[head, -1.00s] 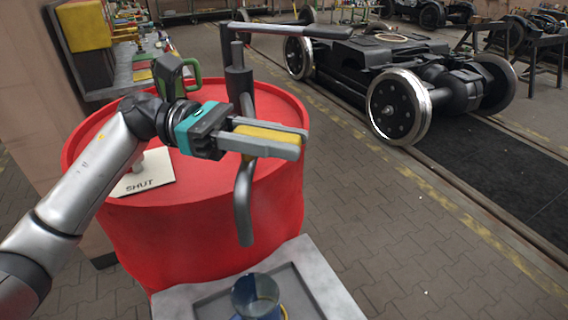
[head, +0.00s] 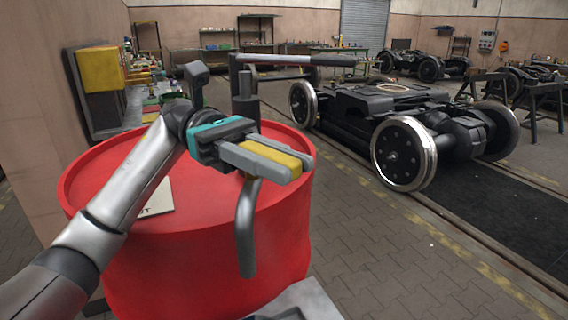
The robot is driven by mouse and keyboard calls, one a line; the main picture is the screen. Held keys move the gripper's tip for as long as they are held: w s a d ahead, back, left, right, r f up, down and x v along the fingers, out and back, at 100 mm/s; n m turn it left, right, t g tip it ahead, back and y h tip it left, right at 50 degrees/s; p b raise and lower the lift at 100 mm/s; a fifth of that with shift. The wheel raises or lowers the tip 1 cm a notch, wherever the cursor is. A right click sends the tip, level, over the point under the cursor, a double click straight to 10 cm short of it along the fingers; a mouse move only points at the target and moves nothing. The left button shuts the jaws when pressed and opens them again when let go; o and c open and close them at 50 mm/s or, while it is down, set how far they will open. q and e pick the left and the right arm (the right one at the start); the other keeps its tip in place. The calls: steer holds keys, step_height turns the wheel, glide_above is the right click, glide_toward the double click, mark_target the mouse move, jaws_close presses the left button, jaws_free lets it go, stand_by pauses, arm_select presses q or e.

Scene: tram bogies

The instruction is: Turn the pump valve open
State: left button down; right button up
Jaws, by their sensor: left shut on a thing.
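A dark hand pump (head: 244,103) stands on a red drum (head: 200,250), with a long lever (head: 300,61) reaching right and a curved spout (head: 245,225) hanging over the drum's front. My left gripper (head: 286,165) is in front of the pump, above the spout. Its grey fingers are shut on a yellow piece (head: 272,152). I cannot tell whether this piece is the valve's handle; the gripper hides the pump behind it. A pale card (head: 161,196) lies on the drum, mostly behind my left arm, with only its last letters showing. My right gripper is not in view.
A bench (head: 115,122) with small items stands behind the drum at left. A black bogie (head: 385,115) with metal wheels stands on the track at right. A grey tray edge (head: 305,300) shows at the bottom. The paved floor between drum and bogie is clear.

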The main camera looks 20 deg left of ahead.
arm_select(q)
steer(key=c, duration=0.6)
jaws_free()
steer(key=shift+c, duration=0.2)
steer(key=v, duration=1.2)
steer(key=shift+c, duration=0.2)
